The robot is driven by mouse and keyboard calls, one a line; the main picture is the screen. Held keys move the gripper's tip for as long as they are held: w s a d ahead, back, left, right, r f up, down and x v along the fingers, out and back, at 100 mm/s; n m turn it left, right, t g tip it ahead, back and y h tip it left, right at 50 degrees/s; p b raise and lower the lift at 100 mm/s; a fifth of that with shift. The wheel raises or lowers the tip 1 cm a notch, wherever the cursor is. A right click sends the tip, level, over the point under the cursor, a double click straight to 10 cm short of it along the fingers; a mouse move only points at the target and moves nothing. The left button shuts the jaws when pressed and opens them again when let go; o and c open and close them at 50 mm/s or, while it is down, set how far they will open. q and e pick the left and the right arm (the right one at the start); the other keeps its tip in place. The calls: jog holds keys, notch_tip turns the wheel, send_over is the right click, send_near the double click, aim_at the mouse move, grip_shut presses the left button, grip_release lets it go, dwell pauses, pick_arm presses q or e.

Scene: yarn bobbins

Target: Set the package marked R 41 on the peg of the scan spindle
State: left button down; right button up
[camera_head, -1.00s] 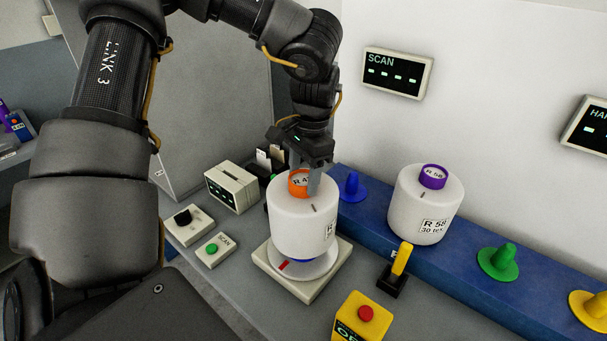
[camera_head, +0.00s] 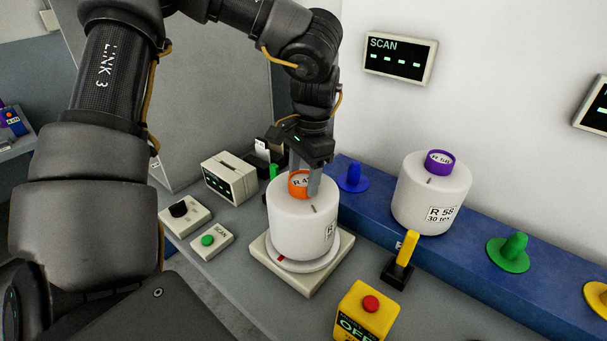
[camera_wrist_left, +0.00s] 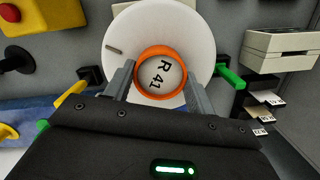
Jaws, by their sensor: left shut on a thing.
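The white package with an orange core marked R 41 (camera_head: 303,222) stands upright on the round plate of the scan spindle (camera_head: 330,255). The package hides the peg, and a thin part of the plate shows around its base. I cannot tell whether it rests fully on the plate. My left gripper (camera_head: 304,180) is shut on the orange core at the top. In the left wrist view the orange ring with the R 41 label (camera_wrist_left: 162,74) sits between the two fingers (camera_wrist_left: 160,90). My right gripper is not in view.
A blue rail (camera_head: 465,267) behind carries the R 58 package (camera_head: 432,195), a blue peg (camera_head: 353,178) and a green peg (camera_head: 510,252). A yellow lever (camera_head: 404,250) and a yellow box with a red button (camera_head: 366,312) stand to the right. A green SCAN button (camera_head: 209,240) lies left.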

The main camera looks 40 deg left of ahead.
pick_arm(q)
jog(key=shift+f+b, duration=0.2)
jog(key=shift+b, duration=0.2)
dwell(0.4)
jog(key=shift+c, duration=2.2)
grip_release()
jog(key=shift+d, duration=0.1)
jog(key=shift+s, duration=0.1)
notch_tip(320, 180, up, 11)
jog(key=w, duration=0.1)
jog(key=shift+w+d, duration=0.15)
jog(key=shift+f, duration=0.2)
